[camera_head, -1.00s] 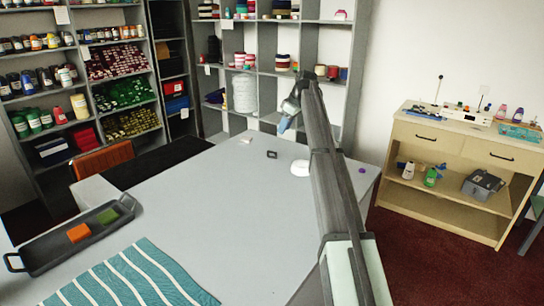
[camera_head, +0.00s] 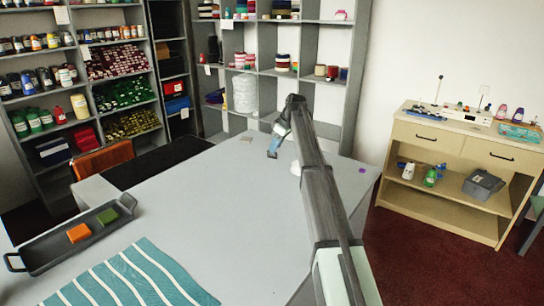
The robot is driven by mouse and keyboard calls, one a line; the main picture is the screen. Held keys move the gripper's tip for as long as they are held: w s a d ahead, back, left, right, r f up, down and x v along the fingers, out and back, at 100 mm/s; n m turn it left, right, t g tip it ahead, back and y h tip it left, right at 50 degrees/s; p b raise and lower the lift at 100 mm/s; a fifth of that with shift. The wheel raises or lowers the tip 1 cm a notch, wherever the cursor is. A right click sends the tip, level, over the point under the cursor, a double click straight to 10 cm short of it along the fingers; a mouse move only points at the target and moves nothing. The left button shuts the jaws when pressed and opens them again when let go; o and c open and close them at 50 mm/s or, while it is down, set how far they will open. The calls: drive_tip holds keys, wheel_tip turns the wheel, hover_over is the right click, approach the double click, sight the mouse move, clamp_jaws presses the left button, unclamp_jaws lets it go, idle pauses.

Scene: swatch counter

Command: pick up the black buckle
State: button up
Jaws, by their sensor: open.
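The black buckle (camera_head: 271,156) lies on the grey counter (camera_head: 190,205) towards its far side, and only a small dark part of it shows. My gripper (camera_head: 273,153) is open and lowered over the buckle, with its fingers pointing down and hiding most of it. I cannot tell whether the fingers straddle the buckle or touch it.
A small beige piece (camera_head: 246,139) lies left of my gripper. A white round object (camera_head: 295,168), partly behind my arm, and a purple piece (camera_head: 362,170) lie to the right. A dark tray (camera_head: 45,258) and a striped teal cloth (camera_head: 125,283) are at the near left.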

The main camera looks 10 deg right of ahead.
drive_tip(key=x, duration=0.4)
drive_tip(key=shift+f, duration=0.1)
drive_tip(key=shift+c, duration=0.2)
clamp_jaws()
